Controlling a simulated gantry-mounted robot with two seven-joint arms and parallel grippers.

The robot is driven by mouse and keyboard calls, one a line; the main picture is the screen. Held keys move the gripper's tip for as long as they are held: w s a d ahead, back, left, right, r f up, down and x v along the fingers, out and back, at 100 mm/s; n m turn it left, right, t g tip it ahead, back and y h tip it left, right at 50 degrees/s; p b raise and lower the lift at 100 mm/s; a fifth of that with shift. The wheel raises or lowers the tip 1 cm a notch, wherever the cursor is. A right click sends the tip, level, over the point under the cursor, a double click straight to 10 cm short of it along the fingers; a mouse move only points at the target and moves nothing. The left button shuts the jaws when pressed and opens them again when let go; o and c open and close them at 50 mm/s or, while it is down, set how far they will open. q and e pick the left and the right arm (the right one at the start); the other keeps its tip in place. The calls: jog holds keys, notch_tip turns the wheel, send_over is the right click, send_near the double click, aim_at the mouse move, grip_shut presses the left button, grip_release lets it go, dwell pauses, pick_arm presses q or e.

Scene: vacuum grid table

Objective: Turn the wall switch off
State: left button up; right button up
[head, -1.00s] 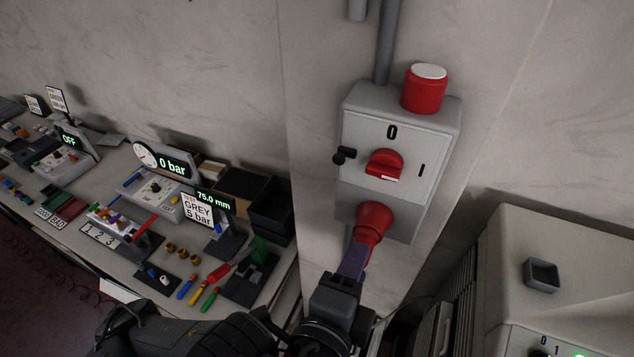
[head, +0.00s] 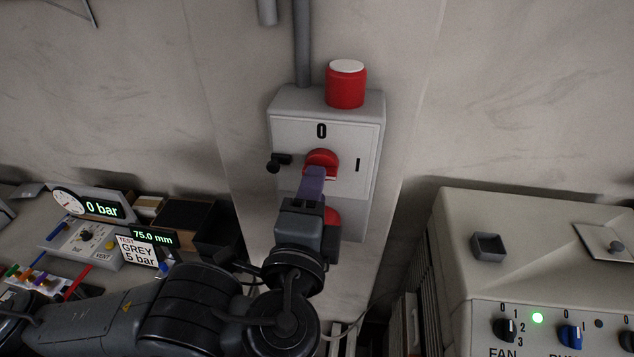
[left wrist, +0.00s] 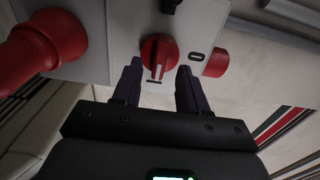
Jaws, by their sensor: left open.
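The wall switch is a grey box (head: 285,125) on a pillar, with a red rotary knob (head: 321,160), a 0 mark above it and an I mark at its right. In the left wrist view the knob (left wrist: 158,55) shows a white line pointing towards the I mark. My left gripper (head: 314,174) is in front of the knob and covers its lower part. In the left wrist view my left gripper (left wrist: 159,68) is open, its two purple fingers apart on either side of the knob. Contact cannot be told. My right gripper is not in view.
A red button (head: 346,86) with a white top is on top of the box. A black latch (head: 278,162) sticks out at its left. A red plug (left wrist: 45,40) sits below the knob. A beige machine (head: 540,260) stands at the right; a cluttered bench (head: 120,225) is at the left.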

pick_arm(q)
jog(key=shift+w+d, duration=0.2)
jog(key=shift+w, duration=1.15)
grip_shut()
